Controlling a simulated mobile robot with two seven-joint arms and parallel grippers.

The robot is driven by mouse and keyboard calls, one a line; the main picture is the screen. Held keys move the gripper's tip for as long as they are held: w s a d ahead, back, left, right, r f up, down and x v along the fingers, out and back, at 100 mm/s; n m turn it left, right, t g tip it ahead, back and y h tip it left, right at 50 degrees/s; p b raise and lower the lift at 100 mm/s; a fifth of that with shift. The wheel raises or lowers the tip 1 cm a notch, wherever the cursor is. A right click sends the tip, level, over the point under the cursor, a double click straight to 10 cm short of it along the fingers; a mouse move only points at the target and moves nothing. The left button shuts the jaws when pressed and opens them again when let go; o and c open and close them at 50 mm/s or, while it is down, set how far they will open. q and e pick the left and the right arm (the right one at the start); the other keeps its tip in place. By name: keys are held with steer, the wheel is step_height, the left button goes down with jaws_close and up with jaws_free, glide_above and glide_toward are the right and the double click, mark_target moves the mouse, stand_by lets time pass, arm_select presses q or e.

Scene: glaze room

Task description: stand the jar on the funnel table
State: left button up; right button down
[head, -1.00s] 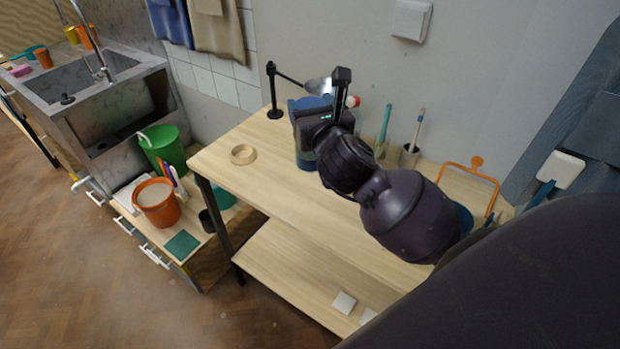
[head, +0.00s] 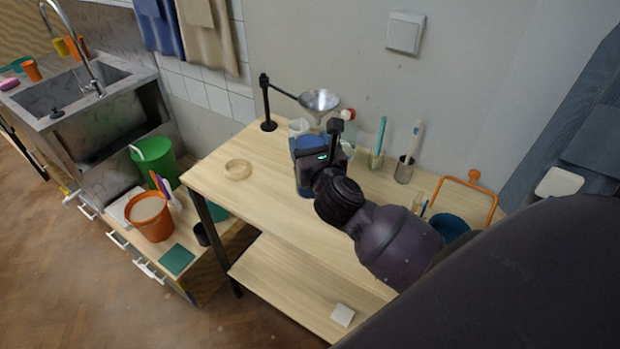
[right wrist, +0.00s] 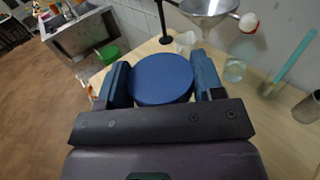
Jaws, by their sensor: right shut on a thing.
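The jar has a round blue lid (head: 307,143) and a body (head: 304,180) that shows bluish below my gripper. My right gripper (head: 316,146) is shut on the jar near its lid, from above the funnel table (head: 270,200). In the right wrist view the blue lid (right wrist: 162,79) lies between the two fingers (right wrist: 163,84). The jar looks upright. I cannot tell whether its base touches the tabletop; my gripper hides part of it. The metal funnel (head: 319,101) hangs from a black stand just behind the jar. My left gripper is not in view.
A wooden ring (head: 238,170) lies left of the jar. A white cup (head: 298,127), a glass with a teal tool (head: 377,158) and a grey cup (head: 404,170) stand behind. An orange frame (head: 484,190) is at right. The front left tabletop is clear.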

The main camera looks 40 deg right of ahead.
step_height(320, 180, down, 4)
steer(key=shift+f+b, duration=0.2)
steer(key=shift+b, duration=0.2)
step_height(320, 180, down, 3)
steer(key=shift+f+b, duration=0.2)
steer(key=shift+b, duration=0.3)
steer(key=shift+f, duration=0.35)
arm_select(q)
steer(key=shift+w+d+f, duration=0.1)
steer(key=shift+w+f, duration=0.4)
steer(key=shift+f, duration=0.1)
arm_select(e)
steer(key=shift+f, duration=0.15)
steer(key=shift+c, duration=1.2)
jaws_free()
steer(key=shift+f, duration=0.15)
